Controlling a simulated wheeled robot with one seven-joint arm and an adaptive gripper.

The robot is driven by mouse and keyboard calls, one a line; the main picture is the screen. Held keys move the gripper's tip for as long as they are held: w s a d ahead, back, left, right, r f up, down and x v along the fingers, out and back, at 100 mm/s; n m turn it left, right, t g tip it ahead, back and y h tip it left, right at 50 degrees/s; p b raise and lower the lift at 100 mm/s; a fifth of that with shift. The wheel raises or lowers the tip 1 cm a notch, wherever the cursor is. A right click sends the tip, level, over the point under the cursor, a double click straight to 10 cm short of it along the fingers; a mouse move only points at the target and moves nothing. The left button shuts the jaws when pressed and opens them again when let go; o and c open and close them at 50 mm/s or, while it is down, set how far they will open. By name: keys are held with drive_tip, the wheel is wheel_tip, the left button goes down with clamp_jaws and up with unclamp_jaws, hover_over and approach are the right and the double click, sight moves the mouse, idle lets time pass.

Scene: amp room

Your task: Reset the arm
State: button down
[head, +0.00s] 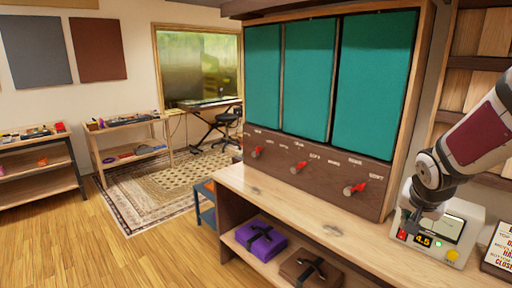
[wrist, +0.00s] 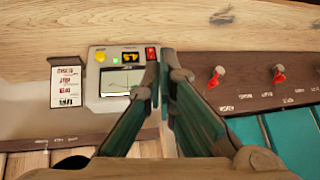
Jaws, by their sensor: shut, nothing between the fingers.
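My gripper (wrist: 164,72) shows in the wrist view with its two fingers together and nothing between them. In the head view my arm comes in from the right, and its end hangs down over the left part of a pale meter box on the wooden bench. The meter box (head: 453,254) has a screen, a lit 4.5 display, a yellow button and a red switch. In the wrist view the meter box (wrist: 92,88) lies just left of my fingertips. Whether the fingertips touch it I cannot tell.
A cabinet with teal panels (head: 376,75) and red-handled switches (head: 354,189) stands on the bench (head: 290,205). A printed card (head: 498,252) stands right of the meter. Purple (head: 260,240) and brown folded bundles (head: 310,270) lie on the shelf below. The floor at left is open.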

drive_tip(key=s+a+r+n+y, duration=0.1)
drive_tip(key=s+a+r+n, duration=0.3)
drive_tip(key=s+a, duration=0.6)
drive_tip(key=s+a+r+n+g+y, duration=0.1)
drive_tip(key=s+a+r+n, duration=0.3)
drive_tip(key=s+a, duration=0.7)
drive_tip(key=s+n+y, duration=0.1)
drive_tip(key=s, duration=0.2)
drive_tip(key=shift+y, duration=0.3)
drive_tip(key=shift+r, duration=0.1)
